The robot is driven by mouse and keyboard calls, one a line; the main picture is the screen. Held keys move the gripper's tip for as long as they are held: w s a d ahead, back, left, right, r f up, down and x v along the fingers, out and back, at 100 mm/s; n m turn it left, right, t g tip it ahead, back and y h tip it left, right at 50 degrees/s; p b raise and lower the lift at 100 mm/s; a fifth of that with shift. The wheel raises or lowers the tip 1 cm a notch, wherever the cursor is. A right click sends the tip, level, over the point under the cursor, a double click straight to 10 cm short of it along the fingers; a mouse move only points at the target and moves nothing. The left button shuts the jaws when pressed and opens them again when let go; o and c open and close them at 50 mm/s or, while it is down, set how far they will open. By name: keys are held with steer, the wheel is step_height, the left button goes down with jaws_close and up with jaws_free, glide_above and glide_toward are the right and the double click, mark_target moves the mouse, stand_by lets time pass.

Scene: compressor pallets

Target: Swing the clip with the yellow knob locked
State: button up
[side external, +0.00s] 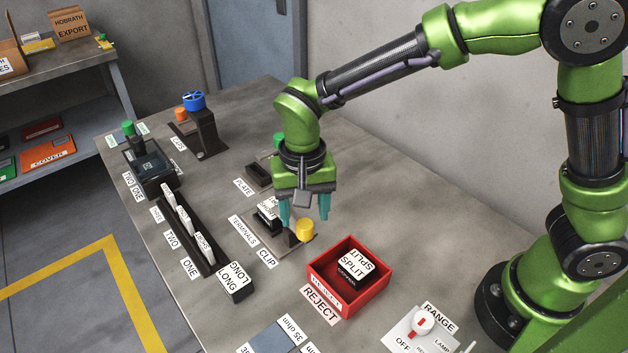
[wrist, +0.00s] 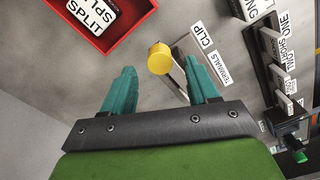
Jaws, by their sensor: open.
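The yellow knob (side external: 305,230) stands on the clip beside the CLIP label (side external: 267,257), just right of the white terminals block (side external: 268,211). In the wrist view the yellow knob (wrist: 159,58) shows beyond the fingertips, with the thin clip arm (wrist: 178,72) running from it toward the right finger. My gripper (side external: 305,213) hangs above the clip with its teal fingers apart and nothing between them. In the wrist view my gripper (wrist: 163,80) has the knob ahead of the gap. Part of the clip is hidden behind the fingers.
A red REJECT tray (side external: 320,270) holding a SPLIT block (side external: 350,265) stands close to the right of the clip. A dark rack (side external: 187,240) with several upright labelled pieces and a LONG block (side external: 236,284) lie left. A blue-wheeled post (side external: 205,130) stands behind.

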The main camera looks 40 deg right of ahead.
step_height(320, 180, up, 14)
steer(key=shift+r, duration=0.15)
stand_by(0.3)
steer(key=s+d+t+y, duration=0.1)
steer(key=s+d+t, duration=0.2)
steer(key=s+d, duration=0.3)
steer(key=s+d+n+t+y, duration=0.1)
steer(key=s+d+t, duration=0.3)
steer(key=d, duration=0.7)
steer(key=shift+s+d+n, duration=0.3)
steer(key=shift+s+d, duration=0.05)
steer(key=shift+s, duration=0.6)
